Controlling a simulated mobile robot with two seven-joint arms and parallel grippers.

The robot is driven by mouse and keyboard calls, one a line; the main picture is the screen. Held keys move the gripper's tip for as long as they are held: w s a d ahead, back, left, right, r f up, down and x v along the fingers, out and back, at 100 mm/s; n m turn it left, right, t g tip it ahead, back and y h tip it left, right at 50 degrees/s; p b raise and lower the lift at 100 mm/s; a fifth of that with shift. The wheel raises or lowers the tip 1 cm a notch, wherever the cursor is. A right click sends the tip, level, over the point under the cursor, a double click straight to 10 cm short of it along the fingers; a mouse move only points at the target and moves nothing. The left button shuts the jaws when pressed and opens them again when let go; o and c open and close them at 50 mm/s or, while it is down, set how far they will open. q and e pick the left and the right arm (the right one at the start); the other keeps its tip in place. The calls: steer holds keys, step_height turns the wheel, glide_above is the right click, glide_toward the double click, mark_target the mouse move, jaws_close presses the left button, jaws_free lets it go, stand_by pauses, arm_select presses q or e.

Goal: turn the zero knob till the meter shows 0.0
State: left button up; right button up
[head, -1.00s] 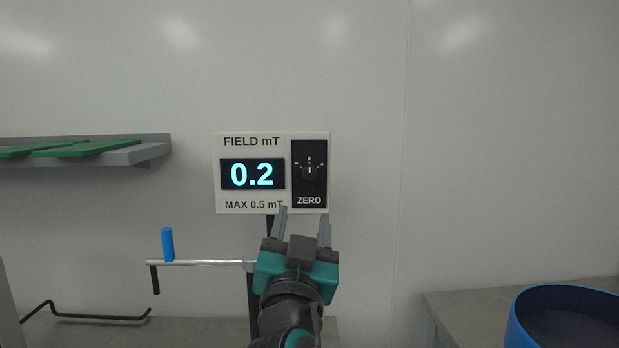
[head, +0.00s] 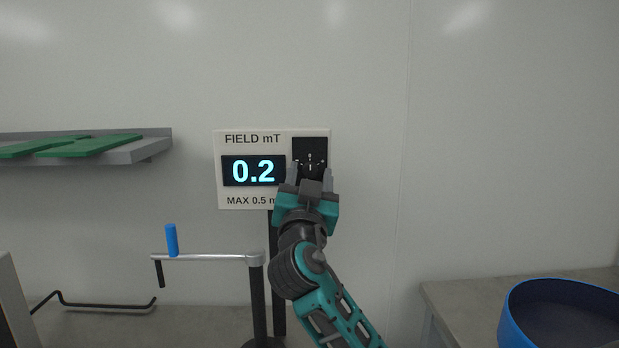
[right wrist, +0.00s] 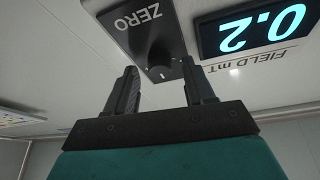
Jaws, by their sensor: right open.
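The meter panel (head: 225,147) is on a stand in front of the wall. Its display (head: 253,171) reads 0.2. The black zero knob plate (head: 310,146) is at the panel's right side. The zero knob (right wrist: 160,62) shows in the right wrist view, ahead of my fingers and roughly between them. My right gripper (head: 310,178) is open and empty, just in front of the lower part of the knob plate in the head view. It hides the ZERO label there. In the right wrist view the right gripper (right wrist: 163,88) has its fingers apart, not closed on the knob. My left gripper is not in view.
A metal crank arm with a blue handle (head: 172,240) stands left below the panel. A grey shelf (head: 155,148) with green pieces (head: 90,147) is at the left. A blue round bin (head: 512,318) and a grey table (head: 450,292) are at the right.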

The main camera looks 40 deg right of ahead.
jaws_close()
steer(key=shift+n+t+y, duration=0.5)
steer(key=shift+n+t, duration=0.2)
steer(key=shift+n, duration=0.6)
steer(key=shift+s+d+n+t+y+p, duration=0.1)
steer(key=shift+n+t+y+p, duration=0.25)
steer(key=shift+n, duration=0.85)
steer(key=shift+d+n+t+y+p, duration=0.15)
steer(key=shift+n+t+y, duration=0.3)
steer(key=shift+n, duration=0.75)
steer(key=shift+a, duration=0.15)
jaws_free()
steer(key=b+v, duration=0.2)
steer(key=v, duration=1)
steer(key=shift+s+a, duration=0.25)
steer(key=shift+s, duration=0.15)
